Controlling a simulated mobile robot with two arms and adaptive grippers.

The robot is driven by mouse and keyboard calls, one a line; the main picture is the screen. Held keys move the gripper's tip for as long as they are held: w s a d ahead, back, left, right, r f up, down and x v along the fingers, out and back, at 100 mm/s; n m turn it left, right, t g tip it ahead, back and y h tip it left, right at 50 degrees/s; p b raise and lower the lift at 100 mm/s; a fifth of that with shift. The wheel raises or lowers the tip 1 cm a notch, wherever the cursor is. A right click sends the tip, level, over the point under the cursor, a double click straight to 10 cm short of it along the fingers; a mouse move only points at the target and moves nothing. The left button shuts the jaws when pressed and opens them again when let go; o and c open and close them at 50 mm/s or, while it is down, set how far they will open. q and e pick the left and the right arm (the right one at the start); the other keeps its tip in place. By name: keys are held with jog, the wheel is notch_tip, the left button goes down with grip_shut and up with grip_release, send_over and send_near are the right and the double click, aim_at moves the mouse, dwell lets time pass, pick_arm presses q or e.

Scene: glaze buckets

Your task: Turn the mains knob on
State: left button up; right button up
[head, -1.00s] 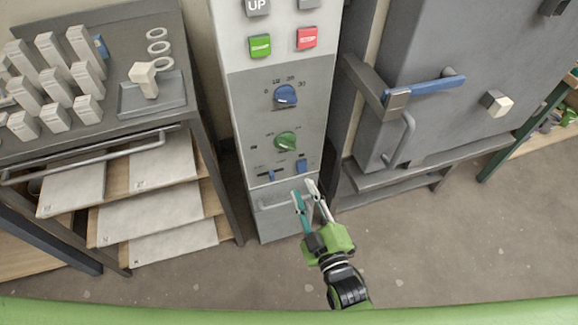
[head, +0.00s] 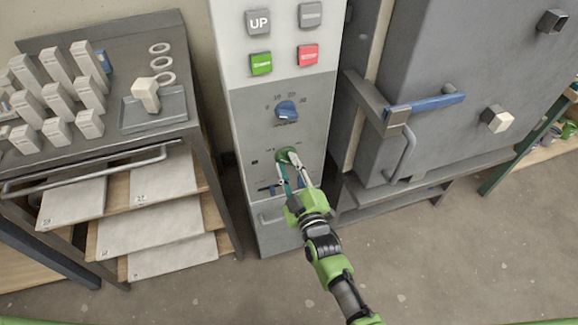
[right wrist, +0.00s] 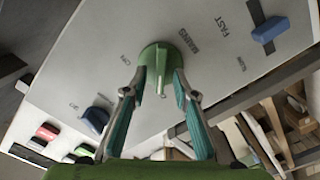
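The green mains knob (head: 287,152) sits on the grey front of the control cabinet (head: 260,95), below a blue dial. In the right wrist view the knob (right wrist: 157,62) has a raised grip bar, with the word MAINS printed beside it. My right gripper (head: 287,165) is at the knob. In the right wrist view its two teal-padded fingers (right wrist: 155,88) are open, one on either side of the grip bar. Gaps show between the bar and both fingers. The fingers partly cover the panel below the knob in the head view. My left gripper is out of view.
The blue dial (head: 287,110) and green (head: 261,63) and red (head: 308,55) buttons are above. A blue slider (right wrist: 270,28) lies to one side. A kiln door with a blue handle (head: 425,107) stands right; a rack with boards (head: 150,228) stands left.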

grip_shut()
jog(key=shift+m, duration=0.4)
jog(key=m, duration=0.3)
jog(key=shift+d+m, duration=0.1)
jog(key=shift+m, duration=0.2)
jog(key=m, duration=0.3)
jog(key=shift+d+m, duration=0.1)
jog(key=shift+m, duration=0.3)
jog(key=m, duration=0.4)
jog(key=shift+w+d, duration=0.1)
jog(key=shift+d, duration=0.05)
jog(key=m+b, duration=0.1)
jog(key=m, duration=0.4)
jog(key=shift+d+f, duration=0.1)
jog(key=shift+m, duration=0.5)
